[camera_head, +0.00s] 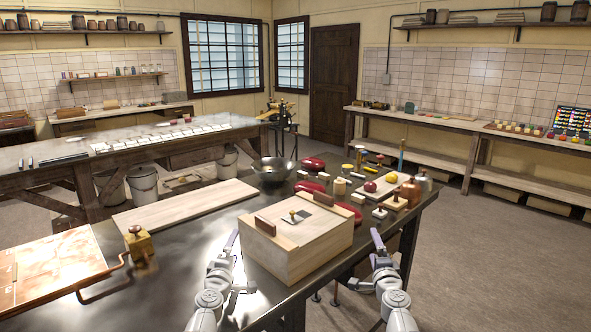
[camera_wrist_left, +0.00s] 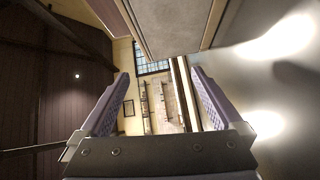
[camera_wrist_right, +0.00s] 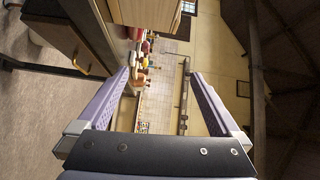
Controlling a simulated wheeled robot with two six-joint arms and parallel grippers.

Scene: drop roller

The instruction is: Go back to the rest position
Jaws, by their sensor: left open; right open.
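My left gripper (camera_head: 238,262) is open and empty, at the left side of a pale wooden box (camera_head: 290,262) in the head view. Its two purple fingers stand apart in the left wrist view (camera_wrist_left: 158,100) with nothing between them. My right gripper (camera_head: 380,251) is open and empty, to the right of the box, past the table's edge. Its spread fingers also show in the right wrist view (camera_wrist_right: 160,100), with only the far room between them. The box has brown handles and a small knob with a dark plate on its lid.
The dark metal table (camera_head: 190,262) carries a pale board (camera_head: 185,204), a copper plate (camera_head: 45,268) with a brass roller device (camera_head: 139,243), a grey bowl (camera_head: 272,170) and several small coloured items at its far right. Open floor (camera_head: 480,270) lies to the right.

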